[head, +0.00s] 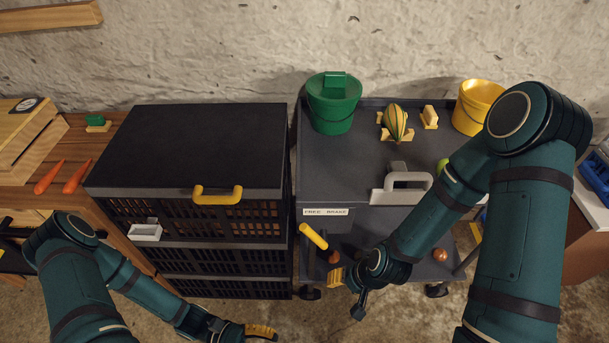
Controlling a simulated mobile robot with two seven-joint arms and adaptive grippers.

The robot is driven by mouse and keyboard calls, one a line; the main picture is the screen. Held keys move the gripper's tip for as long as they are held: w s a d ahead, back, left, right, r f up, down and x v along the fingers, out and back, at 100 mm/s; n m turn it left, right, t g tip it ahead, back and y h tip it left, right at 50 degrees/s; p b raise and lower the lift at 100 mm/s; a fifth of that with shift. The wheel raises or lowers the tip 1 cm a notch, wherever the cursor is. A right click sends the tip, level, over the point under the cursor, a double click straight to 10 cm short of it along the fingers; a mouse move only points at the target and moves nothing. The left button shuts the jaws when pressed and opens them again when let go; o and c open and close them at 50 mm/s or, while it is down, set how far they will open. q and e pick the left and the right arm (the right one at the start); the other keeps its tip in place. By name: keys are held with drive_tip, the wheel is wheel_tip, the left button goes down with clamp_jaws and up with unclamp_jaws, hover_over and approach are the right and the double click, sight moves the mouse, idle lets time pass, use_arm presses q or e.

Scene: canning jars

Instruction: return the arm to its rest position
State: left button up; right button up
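My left arm comes in from the lower left, and its gripper (258,333) is low at the bottom edge, in front of the black crate stack. A yellow fingertip shows there, but part of the gripper is cut off. My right arm is bent, with its elbow high at the right. Its forearm reaches down and left across the cart's right part. The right gripper (346,292) hangs in front of the cart's lower front, near the brake label. Nothing is seen held in either gripper, and the finger gaps are unclear.
A grey cart (345,165) carries a green bucket (333,108), a yellow bucket (474,108) and a striped gourd (395,121). A black crate stack (205,150) with a yellow handle (217,194) stands left. Carrots (76,177) lie on the wooden bench. Floor is bare in front.

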use_arm(q)
drive_tip(key=w+a+f+m+y, duration=0.35)
drive_tip(key=m+y, duration=0.35)
drive_tip(key=y, duration=0.4)
drive_tip(key=w+d+r+m+t+y, duration=0.2)
drive_tip(key=w+r+m+t, duration=0.2)
drive_tip(key=w+t, duration=0.3)
drive_tip(key=w+r, duration=0.1)
drive_tip(key=w, duration=0.3)
drive_tip(key=shift+w+d+r+t+y, duration=0.15)
drive_tip(key=shift+w+t+y, duration=0.15)
drive_tip(key=shift+w+t, duration=0.1)
